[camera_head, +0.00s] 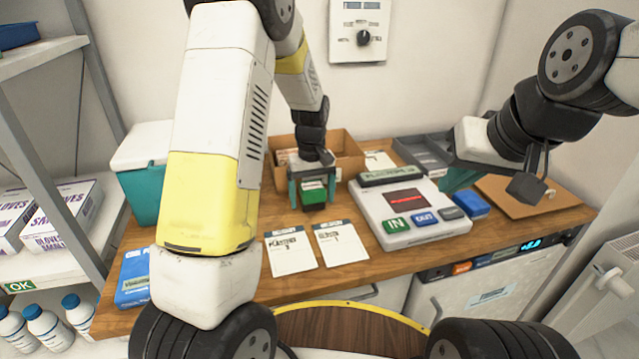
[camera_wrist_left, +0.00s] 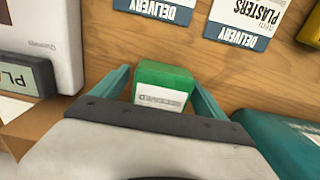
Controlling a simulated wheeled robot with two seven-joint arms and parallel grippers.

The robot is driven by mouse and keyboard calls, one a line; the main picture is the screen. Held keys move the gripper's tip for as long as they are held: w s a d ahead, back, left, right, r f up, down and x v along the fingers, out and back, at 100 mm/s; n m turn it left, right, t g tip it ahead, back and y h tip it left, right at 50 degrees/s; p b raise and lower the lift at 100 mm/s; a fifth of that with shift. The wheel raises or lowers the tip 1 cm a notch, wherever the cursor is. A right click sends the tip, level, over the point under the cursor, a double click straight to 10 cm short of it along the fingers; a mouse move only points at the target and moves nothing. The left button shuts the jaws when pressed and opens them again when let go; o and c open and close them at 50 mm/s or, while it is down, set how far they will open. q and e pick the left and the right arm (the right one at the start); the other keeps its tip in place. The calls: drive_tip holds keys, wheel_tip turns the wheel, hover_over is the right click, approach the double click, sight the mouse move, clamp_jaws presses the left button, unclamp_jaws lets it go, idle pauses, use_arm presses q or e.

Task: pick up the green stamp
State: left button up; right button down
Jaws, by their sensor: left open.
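The green stamp (camera_head: 314,194) stands on the wooden desk in front of a cardboard box. In the left wrist view the green stamp (camera_wrist_left: 165,76) shows its green top and a pale label with dark lettering. My left gripper (camera_head: 312,186) is open, with one teal finger on each side of the stamp. In the left wrist view my left gripper (camera_wrist_left: 160,82) has the stamp between its fingers, with narrow gaps visible. My right gripper (camera_head: 460,180) hangs at the right, beyond the stamp machine; its finger gap cannot be made out.
A grey-white machine (camera_head: 430,236) with IN and OUT buttons stands right of the stamp. A blue block (camera_head: 471,206) is beside it. Two delivery cards (camera_head: 290,252) lie in front. The cardboard box (camera_head: 345,150) is behind, and a teal bin (camera_head: 143,190) is at the left.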

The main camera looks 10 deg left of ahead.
sight(312, 186)
use_arm(q)
drive_tip(key=c, duration=1.5)
drive_tip(key=shift+c, duration=0.2)
drive_tip(key=shift+r, duration=0.1)
drive_tip(key=shift+r, duration=0.5)
wheel_tip(312, 186, up, 2)
drive_tip(key=shift+r, duration=0.15)
drive_tip(key=s+a, duration=0.1)
drive_tip(key=s, duration=0.4)
drive_tip(key=s+a+r, duration=0.1)
drive_tip(key=s+a, duration=0.1)
drive_tip(key=s, duration=0.3)
drive_tip(key=s+a, duration=0.2)
drive_tip(key=s, duration=0.3)
drive_tip(key=shift+a+r, duration=0.25)
